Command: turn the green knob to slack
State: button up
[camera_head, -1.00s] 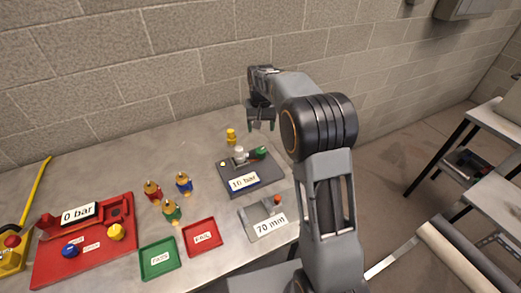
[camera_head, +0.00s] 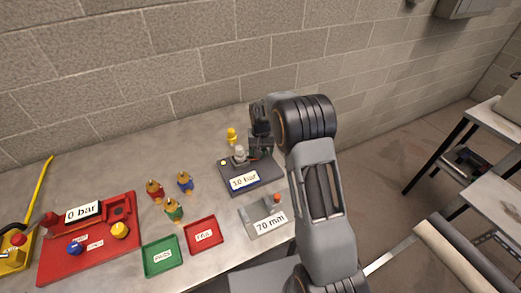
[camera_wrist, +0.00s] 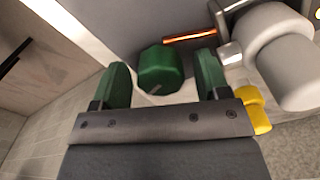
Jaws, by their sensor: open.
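The green knob (camera_wrist: 160,70) sits on the dark grey fixture (camera_head: 262,183) that carries a bar display. In the wrist view the knob is between the two green fingertips of my gripper (camera_wrist: 160,78), with a visible gap on each side. The jaws are open. In the head view my gripper (camera_head: 262,148) is over the right rear of the fixture and hides most of the knob. A light grey cylindrical fitting (camera_wrist: 285,55) stands beside the knob; it also shows in the head view (camera_head: 240,154).
A yellow piece (camera_head: 232,135) stands behind the fixture. A grey 70 mm gauge (camera_head: 265,217), a red tray (camera_head: 203,235) and a green tray (camera_head: 161,256) lie in front. Several brass-topped fittings (camera_head: 174,210) stand left. A red 0 bar station (camera_head: 92,245) is farther left.

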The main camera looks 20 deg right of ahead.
jog(key=c, duration=0.9)
jog(key=shift+c, duration=0.2)
jog(key=shift+n, duration=0.3)
jog(key=shift+f+n+b, duration=0.1)
jog(key=shift+n+b, duration=0.6)
jog(key=shift+n, duration=0.3)
jog(key=n+b, duration=0.1)
jog(key=n, duration=0.2)
jog(key=shift+n, duration=0.3)
jog(key=n+b, duration=0.1)
jog(key=n, duration=0.4)
jog(key=shift+n, duration=0.3)
